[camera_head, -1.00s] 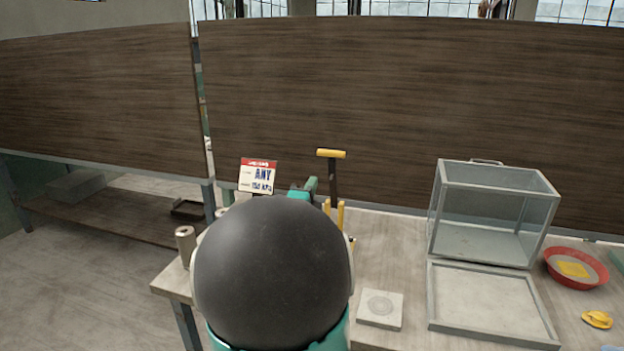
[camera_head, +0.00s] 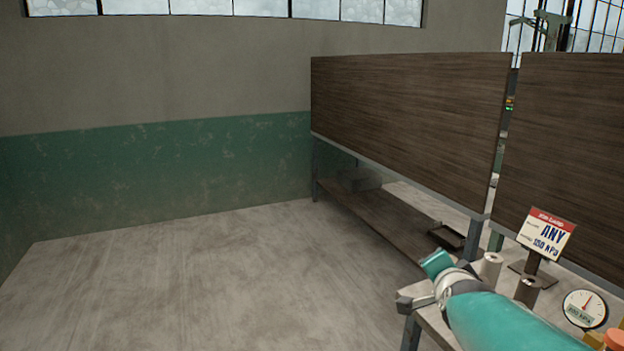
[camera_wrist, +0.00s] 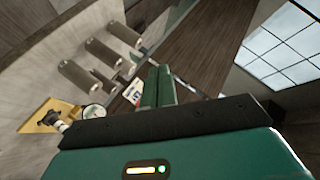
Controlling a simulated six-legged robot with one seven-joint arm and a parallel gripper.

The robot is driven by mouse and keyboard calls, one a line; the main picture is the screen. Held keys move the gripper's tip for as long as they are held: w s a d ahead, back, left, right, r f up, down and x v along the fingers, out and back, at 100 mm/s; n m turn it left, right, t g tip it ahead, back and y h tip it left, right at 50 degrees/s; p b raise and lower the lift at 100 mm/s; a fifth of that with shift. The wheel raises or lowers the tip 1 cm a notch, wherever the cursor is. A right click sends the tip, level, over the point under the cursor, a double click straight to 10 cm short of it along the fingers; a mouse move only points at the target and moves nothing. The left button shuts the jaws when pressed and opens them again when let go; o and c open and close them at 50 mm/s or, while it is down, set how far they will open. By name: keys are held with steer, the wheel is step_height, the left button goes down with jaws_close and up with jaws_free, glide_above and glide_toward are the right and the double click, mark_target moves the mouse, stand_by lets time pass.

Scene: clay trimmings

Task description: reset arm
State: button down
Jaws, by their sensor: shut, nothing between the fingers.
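My gripper (camera_wrist: 158,86) shows in the wrist view, its two green fingers side by side and together, with nothing between them. It is above the bench area, with the job card (camera_wrist: 132,92) and gauge (camera_wrist: 92,112) seen past and beside the fingers. In the head view a teal part of my arm (camera_head: 510,315) reaches in at the lower right over the bench corner. My fingers cannot be made out in that view.
The head view shows the job card (camera_head: 547,234), the gauge (camera_head: 584,308), dark wood panels (camera_head: 410,115) and a low shelf (camera_head: 380,215). The floor (camera_head: 200,285) at left is clear.

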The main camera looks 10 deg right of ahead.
steer(key=s+a+f+n+g+y, duration=0.1)
steer(key=s+a+f+n+y, duration=0.15)
steer(key=a+n, duration=0.4)
steer(key=s+a+f+n+g+y, duration=0.1)
steer(key=s+a+n+g+y, duration=0.2)
steer(key=a, duration=0.7)
steer(key=s+a+f+n+g, duration=0.2)
steer(key=s+a+n, duration=0.4)
steer(key=s, duration=0.3)
steer(key=shift+s, duration=0.35)
steer(key=shift+d+f+y, duration=0.1)
steer(key=shift+d+y, duration=0.15)
